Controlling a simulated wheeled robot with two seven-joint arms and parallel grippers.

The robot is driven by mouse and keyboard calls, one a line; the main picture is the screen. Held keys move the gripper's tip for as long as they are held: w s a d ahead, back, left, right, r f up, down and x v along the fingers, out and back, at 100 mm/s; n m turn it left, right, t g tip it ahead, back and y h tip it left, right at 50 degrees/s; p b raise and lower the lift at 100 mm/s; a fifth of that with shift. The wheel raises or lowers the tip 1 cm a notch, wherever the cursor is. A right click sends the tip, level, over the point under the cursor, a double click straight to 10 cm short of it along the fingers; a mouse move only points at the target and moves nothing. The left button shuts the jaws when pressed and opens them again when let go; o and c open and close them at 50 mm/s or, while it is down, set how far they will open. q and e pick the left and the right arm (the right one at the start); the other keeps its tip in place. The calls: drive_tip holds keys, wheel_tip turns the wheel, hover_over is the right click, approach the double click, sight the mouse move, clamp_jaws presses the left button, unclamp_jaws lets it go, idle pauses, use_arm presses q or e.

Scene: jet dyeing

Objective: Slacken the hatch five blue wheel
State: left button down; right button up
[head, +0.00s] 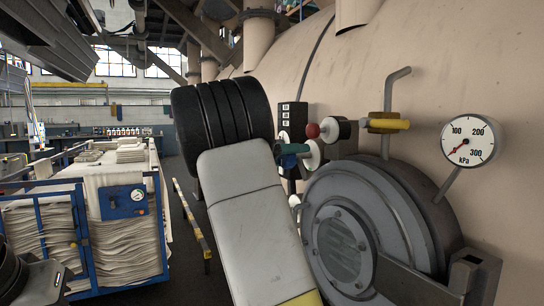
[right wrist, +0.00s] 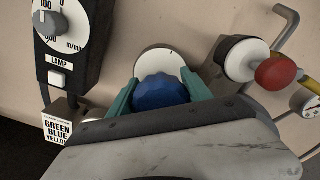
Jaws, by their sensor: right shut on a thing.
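The blue wheel (right wrist: 161,92) is a ridged knob in front of a round white disc (right wrist: 158,62) on the machine's wall, seen in the right wrist view. My right gripper (right wrist: 160,87) has its green fingers on either side of the wheel and is shut on it. In the head view my right gripper (head: 293,149) shows as green fingers left of the round grey hatch (head: 340,243).
A red knob (head: 312,131) and a yellow handle (head: 388,124) sit close to the right of my gripper. A black control box (right wrist: 68,45) stands close on the left in the wrist view, above a lettered sign (right wrist: 58,131). A pressure gauge (head: 470,141) is farther right.

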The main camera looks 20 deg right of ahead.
drive_tip(key=m, duration=0.4)
drive_tip(key=shift+s, duration=0.1)
drive_tip(key=m, duration=0.5)
drive_tip(key=shift+s, duration=0.15)
drive_tip(key=m, duration=0.4)
drive_tip(key=shift+s, duration=0.1)
drive_tip(key=m, duration=0.5)
drive_tip(key=shift+s+f, duration=0.1)
drive_tip(key=shift+f, duration=0.05)
drive_tip(key=m, duration=0.3)
drive_tip(key=shift+f+m, duration=0.1)
drive_tip(key=shift+m, duration=0.2)
drive_tip(key=m, duration=0.4)
drive_tip(key=shift+s+f, duration=0.1)
drive_tip(key=m, duration=0.5)
drive_tip(key=shift+f, duration=0.15)
drive_tip(key=shift+f+m, duration=0.1)
drive_tip(key=shift+m, duration=1.6)
